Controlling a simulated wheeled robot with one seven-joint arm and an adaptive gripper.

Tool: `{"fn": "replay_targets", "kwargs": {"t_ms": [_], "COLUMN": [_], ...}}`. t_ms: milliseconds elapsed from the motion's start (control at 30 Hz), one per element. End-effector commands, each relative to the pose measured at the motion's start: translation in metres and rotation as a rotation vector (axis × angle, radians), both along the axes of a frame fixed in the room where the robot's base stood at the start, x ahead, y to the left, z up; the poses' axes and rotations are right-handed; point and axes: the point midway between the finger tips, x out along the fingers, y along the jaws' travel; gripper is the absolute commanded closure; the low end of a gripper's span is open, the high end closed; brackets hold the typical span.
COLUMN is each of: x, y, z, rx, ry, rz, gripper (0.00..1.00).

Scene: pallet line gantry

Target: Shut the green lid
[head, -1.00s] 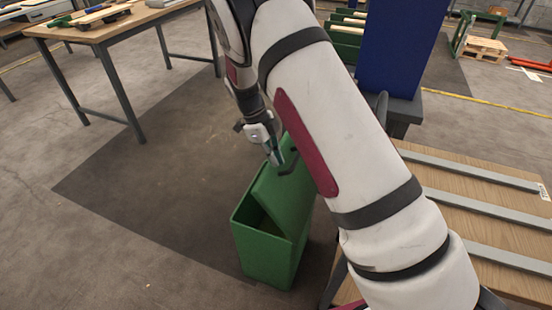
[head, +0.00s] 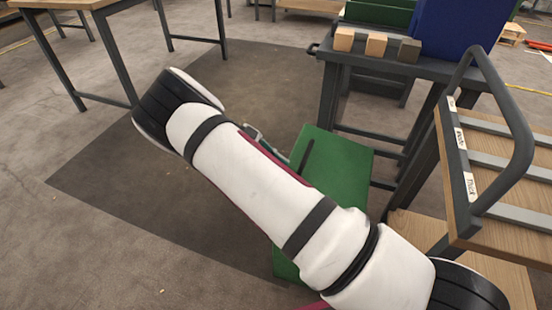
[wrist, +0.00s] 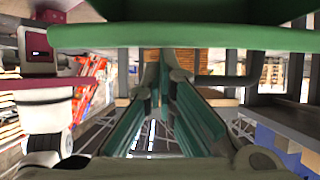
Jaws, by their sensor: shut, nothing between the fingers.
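The green lid (head: 335,175) lies over the green bin (head: 286,265) in the head view and looks nearly level. My arm hides its left part and most of the bin, so I cannot tell whether it is flush. A dark handle bar (head: 307,156) runs along the lid. My gripper (head: 268,146) is mostly hidden behind my arm, just left of the lid. In the wrist view my gripper (wrist: 164,75) is shut and empty, with its fingertips close to the green lid edge (wrist: 180,37). I cannot tell whether they touch.
A wooden-topped rack (head: 500,150) with grey rails and a bent grey handle stands close on the right. Behind the bin, a grey bench (head: 400,66) carries three small blocks (head: 376,44) and a blue bin (head: 455,30). The dark floor mat (head: 110,180) on the left is clear.

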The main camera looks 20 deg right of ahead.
Motion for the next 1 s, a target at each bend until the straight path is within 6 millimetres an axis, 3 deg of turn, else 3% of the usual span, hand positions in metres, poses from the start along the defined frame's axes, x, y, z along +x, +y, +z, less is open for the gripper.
{"fn": "replay_targets", "kwargs": {"t_ms": [100,400,1000], "x": [0.002,0.003,0.004], "y": [0.001,0.004,0.005], "z": [-0.022,-0.048,-0.054], "rx": [0.001,0.002,0.004], "ry": [-0.002,-0.003,-0.005], "rz": [0.000,0.000,0.000], "gripper": [1.00,1.00,1.00]}}
